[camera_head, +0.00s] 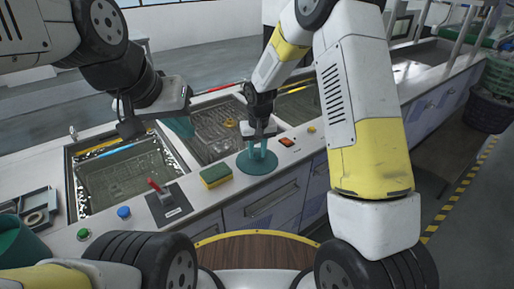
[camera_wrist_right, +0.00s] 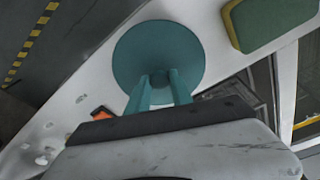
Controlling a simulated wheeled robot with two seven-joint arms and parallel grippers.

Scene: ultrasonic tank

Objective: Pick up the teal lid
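The round teal lid (camera_head: 257,166) lies flat on the light counter near its front edge, and it also shows in the right wrist view (camera_wrist_right: 158,38). My right gripper (camera_head: 259,151) points down over the lid's middle. In the right wrist view its two teal fingers (camera_wrist_right: 160,80) stand apart on either side of the lid's small knob (camera_wrist_right: 160,79). I cannot tell whether they touch or squeeze the knob. My left gripper (camera_head: 180,127) hangs over the tanks at the left, far from the lid; its finger opening is not clear.
A yellow-green sponge (camera_head: 215,176) lies left of the lid, beside a red-handled switch (camera_head: 155,186) and a blue button (camera_head: 124,212). Tanks with liquid (camera_head: 125,172) are sunk behind. A teal container (camera_head: 18,245) stands at lower left. An orange switch (camera_head: 287,142) is right of the lid.

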